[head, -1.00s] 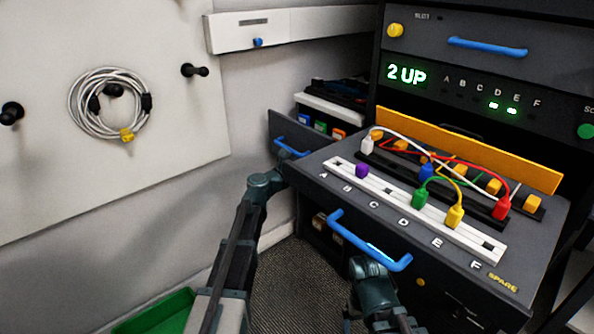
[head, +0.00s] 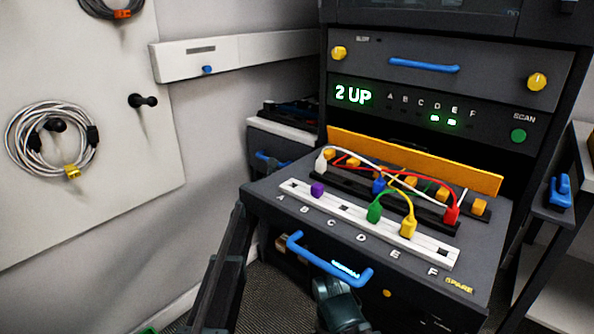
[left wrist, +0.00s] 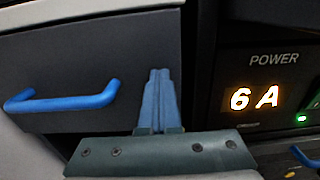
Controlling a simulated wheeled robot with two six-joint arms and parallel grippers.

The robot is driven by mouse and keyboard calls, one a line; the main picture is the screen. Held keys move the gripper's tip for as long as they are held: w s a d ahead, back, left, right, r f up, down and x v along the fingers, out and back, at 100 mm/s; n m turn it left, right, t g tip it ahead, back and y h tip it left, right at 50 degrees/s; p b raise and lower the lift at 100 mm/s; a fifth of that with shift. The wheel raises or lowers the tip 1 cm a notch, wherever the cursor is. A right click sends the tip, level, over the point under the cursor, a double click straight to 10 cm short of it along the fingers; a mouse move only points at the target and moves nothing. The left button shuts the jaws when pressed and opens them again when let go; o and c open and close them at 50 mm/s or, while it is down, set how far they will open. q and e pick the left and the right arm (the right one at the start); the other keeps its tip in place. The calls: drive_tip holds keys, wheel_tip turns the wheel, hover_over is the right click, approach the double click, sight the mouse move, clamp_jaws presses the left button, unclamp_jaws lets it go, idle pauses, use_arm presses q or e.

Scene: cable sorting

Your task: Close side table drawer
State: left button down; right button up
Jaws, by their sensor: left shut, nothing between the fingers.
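The side table drawer (left wrist: 75,65) has a dark front with a blue handle (left wrist: 62,102) in the left wrist view. In the head view its blue handle (head: 268,158) shows partly behind the large pulled-out tray, under a white top (head: 285,130). No drawer contents show, and the front looks pushed in or nearly so; any small gap is hidden. My left gripper (left wrist: 160,75) is shut and empty at the drawer front, right of the handle; contact is unclear. In the head view it is hidden behind the tray. My right arm's end (head: 338,300) is below the tray handle, its fingers hidden.
The pulled-out tray (head: 265,195) with plugs and cables fills the middle, its blue handle (head: 325,262) facing me. A pegboard (head: 100,190) with coiled cables is at left. A panel reading "6 A" (left wrist: 255,98) stands right of the drawer.

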use_arm(q)
drive_tip(key=shift+w+d+r, duration=0.1)
drive_tip(key=shift+w+d, duration=0.05)
drive_tip(key=shift+w, duration=0.3)
drive_tip(key=v, duration=1.5)
use_arm(e)
drive_tip(key=shift+a, duration=0.6)
use_arm(q)
drive_tip(key=shift+d, duration=0.15)
